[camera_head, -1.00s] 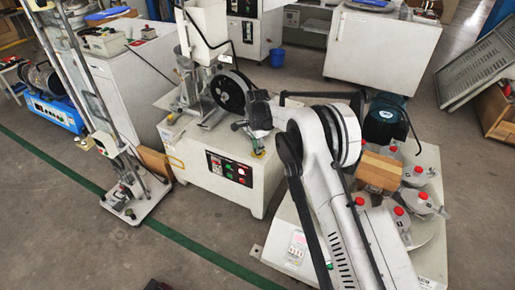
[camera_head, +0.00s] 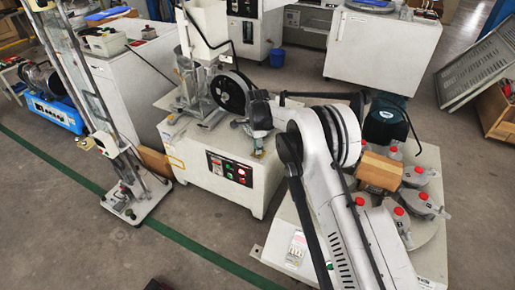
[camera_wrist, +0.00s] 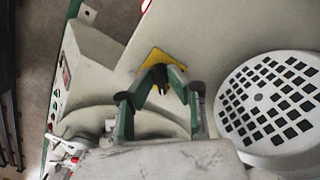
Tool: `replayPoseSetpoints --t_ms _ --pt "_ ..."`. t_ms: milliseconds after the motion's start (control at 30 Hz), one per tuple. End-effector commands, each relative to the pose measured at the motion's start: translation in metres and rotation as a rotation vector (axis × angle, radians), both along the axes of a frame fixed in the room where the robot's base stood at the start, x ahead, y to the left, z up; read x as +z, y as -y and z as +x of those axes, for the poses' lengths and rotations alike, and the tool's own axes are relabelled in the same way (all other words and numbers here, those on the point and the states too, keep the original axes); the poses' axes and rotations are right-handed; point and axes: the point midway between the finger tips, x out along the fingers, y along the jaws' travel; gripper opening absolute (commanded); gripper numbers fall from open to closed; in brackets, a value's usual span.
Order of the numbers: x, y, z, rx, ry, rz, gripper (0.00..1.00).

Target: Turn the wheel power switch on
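The white machine (camera_head: 205,185) carries a black wheel (camera_head: 232,92) on top. Its dark front panel (camera_head: 229,168) has small red and pale buttons or lamps; their labels are too small to read. My gripper (camera_head: 256,152) points down at the machine's top, right of the wheel and above the front panel. In the wrist view its green and black fingers (camera_wrist: 165,76) lean in towards each other over a yellow plate (camera_wrist: 155,60). A small dark part shows between the fingertips; whether it is the switch, and whether they touch it, I cannot tell.
A round white perforated cover (camera_wrist: 268,100) lies close right of my fingers in the wrist view. A cardboard-coloured block (camera_head: 379,172) and several red-capped containers (camera_head: 416,202) stand on the right. A tall stand (camera_head: 90,110) is left of the machine.

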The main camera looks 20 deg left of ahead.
Motion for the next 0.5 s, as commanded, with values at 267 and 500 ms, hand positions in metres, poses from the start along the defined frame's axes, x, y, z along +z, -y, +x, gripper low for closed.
replayPoseSetpoints --t_ms 267,500 --pt "0.0 0.0 0.0 0.001 0.0 0.0 0.27" --pt "0.016 0.0 0.0 0.001 0.0 0.0 0.27"
